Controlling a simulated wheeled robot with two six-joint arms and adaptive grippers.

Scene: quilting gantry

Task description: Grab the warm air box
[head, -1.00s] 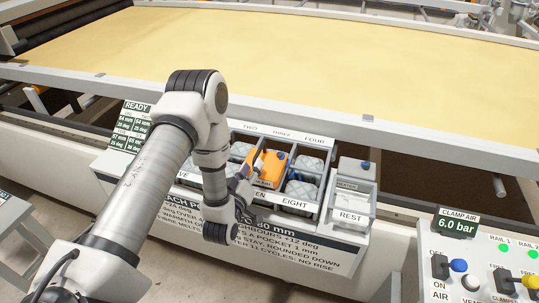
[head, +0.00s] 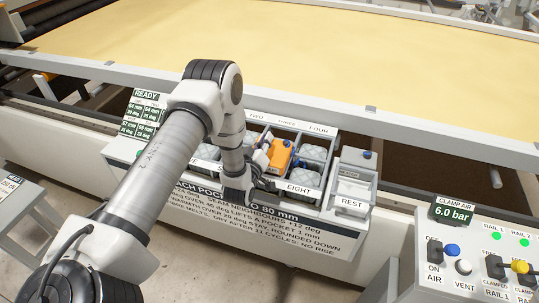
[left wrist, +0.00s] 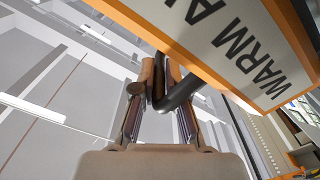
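The warm air box (head: 280,157) is an orange box sitting among the grey pockets of the rack in the head view. In the left wrist view the warm air box (left wrist: 250,45) fills the upper right, with a pale label lettered "WARM A…" and a dark bent handle (left wrist: 180,92). My right gripper is not in view.
The rack (head: 300,187) has numbered pockets holding grey padded blocks around the box. A REST tray (head: 352,190) stands to its right. A clamp-air panel (head: 480,250) with levers is at the lower right. Yellow fabric (head: 270,50) spans the frame behind.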

